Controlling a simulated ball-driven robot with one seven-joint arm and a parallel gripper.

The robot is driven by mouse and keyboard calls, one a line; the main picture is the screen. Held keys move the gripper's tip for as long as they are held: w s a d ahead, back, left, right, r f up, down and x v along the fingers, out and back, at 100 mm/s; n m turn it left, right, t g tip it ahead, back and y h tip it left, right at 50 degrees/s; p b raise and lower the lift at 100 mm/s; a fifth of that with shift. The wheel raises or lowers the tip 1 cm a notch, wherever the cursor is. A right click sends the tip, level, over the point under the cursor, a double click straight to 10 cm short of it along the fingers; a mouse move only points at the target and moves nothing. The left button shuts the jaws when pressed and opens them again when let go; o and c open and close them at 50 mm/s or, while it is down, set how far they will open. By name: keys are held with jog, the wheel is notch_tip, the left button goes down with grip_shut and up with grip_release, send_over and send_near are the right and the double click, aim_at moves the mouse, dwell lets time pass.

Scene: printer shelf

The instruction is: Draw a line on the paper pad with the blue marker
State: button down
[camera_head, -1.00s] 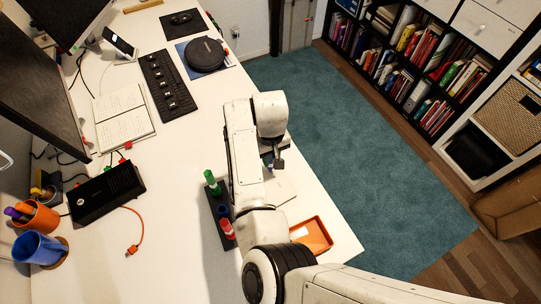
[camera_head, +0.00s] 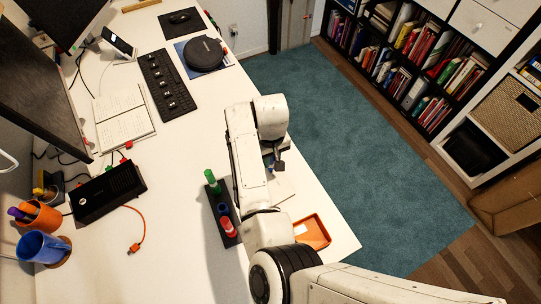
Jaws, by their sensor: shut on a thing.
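My gripper (camera_head: 277,164) is past the bend of my arm, low over the right side of the white desk. It is shut on a thin thing, mostly hidden by my arm; a small bluish sliver beside the fingers fits the blue marker. The white paper pad (camera_head: 283,189) lies below the gripper, partly covered by my arm. I cannot tell whether the marker tip touches the pad or whether a line is on it. A black marker holder (camera_head: 232,241) left of my arm holds a green marker (camera_head: 211,178), a red marker (camera_head: 229,228) and a short blue piece (camera_head: 223,209).
An orange tray (camera_head: 312,232) sits at the desk's right front edge. A black box (camera_head: 106,192) with an orange cable, an open notebook (camera_head: 122,117), a keyboard (camera_head: 166,83) and blue and orange cups stand left. Teal carpet (camera_head: 370,170) lies beyond the right edge.

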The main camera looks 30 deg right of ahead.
jog(key=shift+s+d+p, duration=0.1)
jog(key=shift+s+p, duration=1.25)
jog(key=shift+p, duration=0.6)
jog(key=shift+s+f, duration=0.15)
jog(key=shift+s, duration=1.65)
dwell(0.8)
notch_tip(320, 180, up, 7)
dwell(1.0)
